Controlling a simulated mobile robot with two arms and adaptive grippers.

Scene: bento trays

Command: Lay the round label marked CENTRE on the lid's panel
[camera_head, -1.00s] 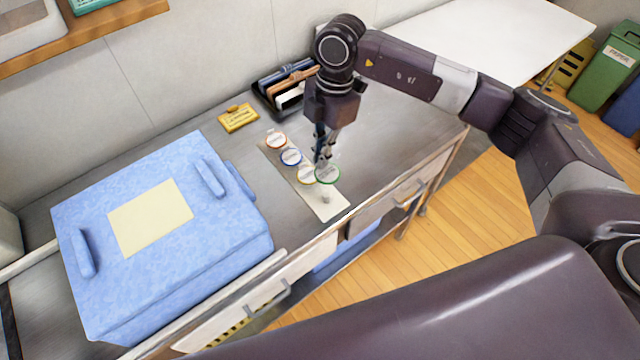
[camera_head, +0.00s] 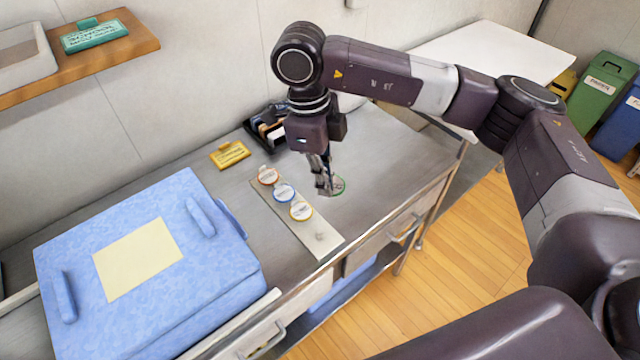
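The lid (camera_head: 215,268) is a blue mottled slab with two raised handles, on the counter at left. Its panel (camera_head: 138,258) is a pale yellow rectangle, bare. A pale strip (camera_head: 312,243) on the counter bears round labels with an orange rim (camera_head: 268,175), a blue rim (camera_head: 284,193) and a yellow rim (camera_head: 301,211). My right gripper (camera_head: 327,189) appears shut on a green-rimmed round label (camera_head: 339,185), held above the counter beyond the strip. The fingers partly hide this label. The print on the labels is too small to read. My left gripper is out of view.
A yellow box (camera_head: 230,154) and a dark organiser (camera_head: 266,128) stand at the back of the counter. A wooden shelf (camera_head: 125,50) with a teal box (camera_head: 94,34) is on the wall. The counter between lid and strip is clear.

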